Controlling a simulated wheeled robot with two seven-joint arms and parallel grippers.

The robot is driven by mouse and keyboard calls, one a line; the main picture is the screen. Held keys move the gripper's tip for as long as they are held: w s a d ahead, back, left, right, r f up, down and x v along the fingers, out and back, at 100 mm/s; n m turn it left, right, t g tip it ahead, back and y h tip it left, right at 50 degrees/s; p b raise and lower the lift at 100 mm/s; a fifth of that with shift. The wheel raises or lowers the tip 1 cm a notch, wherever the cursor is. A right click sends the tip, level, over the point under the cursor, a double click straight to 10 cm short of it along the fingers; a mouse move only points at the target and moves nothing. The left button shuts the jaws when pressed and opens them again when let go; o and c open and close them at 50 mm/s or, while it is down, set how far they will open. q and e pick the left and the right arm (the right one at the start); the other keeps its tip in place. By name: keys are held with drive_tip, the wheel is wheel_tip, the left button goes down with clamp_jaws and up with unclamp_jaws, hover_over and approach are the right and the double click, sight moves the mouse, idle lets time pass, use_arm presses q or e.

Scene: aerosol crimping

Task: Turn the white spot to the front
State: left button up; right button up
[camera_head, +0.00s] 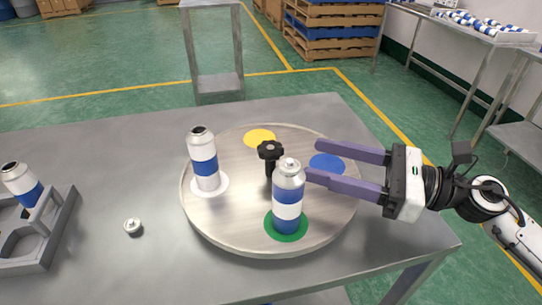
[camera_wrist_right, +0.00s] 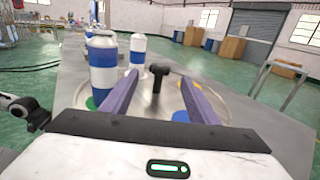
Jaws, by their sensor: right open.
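A round turntable (camera_head: 232,229) sits on the metal table, with a black knob (camera_head: 270,152) standing at its middle. The white spot (camera_head: 222,188) is at its left, under an open-topped blue and white can (camera_head: 204,165). The green spot (camera_head: 272,231) is at the front, under a can with a top fitted (camera_head: 288,200). The yellow spot (camera_head: 259,137) at the back and the blue spot (camera_head: 327,163) at the right are bare. My right gripper (camera_head: 312,160) is open over the right side; its purple fingers point at the knob, which shows between them in the right wrist view (camera_wrist_right: 158,80). My left gripper is out of view.
A small silver cap (camera_head: 132,226) lies on the table left of the turntable. A grey rack (camera_head: 62,229) holding another can (camera_head: 20,184) stands at the far left. The table (camera_head: 90,150) is clear behind the rack.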

sight(271, 147)
drive_tip(key=p+x, duration=0.3)
drive_tip(key=x, duration=0.6)
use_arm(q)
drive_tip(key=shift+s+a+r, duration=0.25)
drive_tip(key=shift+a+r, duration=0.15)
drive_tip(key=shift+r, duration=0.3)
use_arm(e)
drive_tip(key=shift+w+a+f, duration=0.15)
drive_tip(key=shift+w+a, duration=0.1)
drive_tip(key=shift+a, duration=0.35)
